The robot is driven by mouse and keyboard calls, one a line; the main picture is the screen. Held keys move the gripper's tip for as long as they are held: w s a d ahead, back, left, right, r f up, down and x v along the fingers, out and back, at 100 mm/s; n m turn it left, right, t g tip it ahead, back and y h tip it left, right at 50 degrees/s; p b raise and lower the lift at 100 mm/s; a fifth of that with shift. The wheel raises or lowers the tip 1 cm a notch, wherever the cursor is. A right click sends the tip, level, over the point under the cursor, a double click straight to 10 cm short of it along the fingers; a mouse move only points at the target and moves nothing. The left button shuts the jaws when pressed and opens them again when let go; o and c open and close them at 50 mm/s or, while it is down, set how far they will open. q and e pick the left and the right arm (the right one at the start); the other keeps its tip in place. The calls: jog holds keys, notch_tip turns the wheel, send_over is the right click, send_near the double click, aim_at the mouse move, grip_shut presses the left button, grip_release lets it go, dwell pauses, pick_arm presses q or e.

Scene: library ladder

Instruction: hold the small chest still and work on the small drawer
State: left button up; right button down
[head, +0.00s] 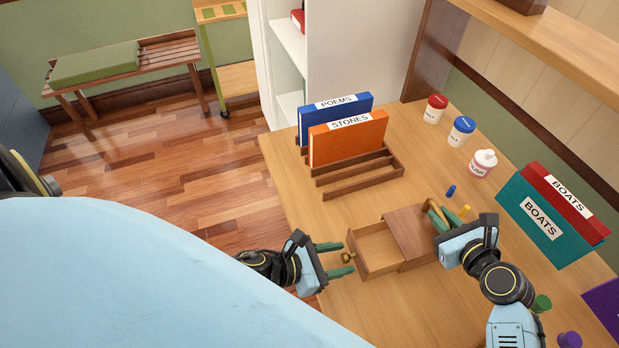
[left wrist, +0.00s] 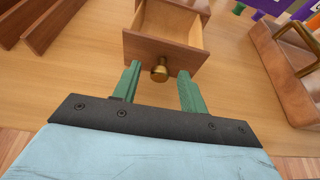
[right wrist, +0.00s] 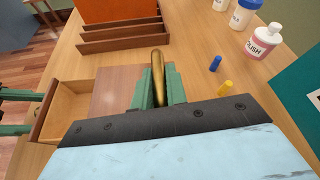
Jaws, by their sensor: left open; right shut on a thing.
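The small wooden chest (head: 416,228) stands on the table, and its small drawer (head: 374,249) is pulled out to the left. The drawer looks empty inside, and its front (left wrist: 158,50) carries a round brass knob (left wrist: 160,72). My left gripper (head: 348,259) is open at the drawer front. In the left wrist view its green fingers (left wrist: 158,88) lie on either side of the knob, with gaps to it. My right gripper (right wrist: 158,88) is shut on the brass handle (right wrist: 157,70) on top of the chest (right wrist: 117,90).
A slotted wooden rack (head: 365,175) holds blue and orange binders behind the chest. Several jars, including a pink bottle (head: 482,164), and small blue and yellow pegs (head: 465,211) lie beyond. Teal and red binders (head: 540,225) stand right. A brown handled object (left wrist: 285,65) is nearby.

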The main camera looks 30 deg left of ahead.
pick_arm(q)
jog(key=v, duration=1.2)
pick_arm(e)
jog(key=c, duration=1.3)
grip_release()
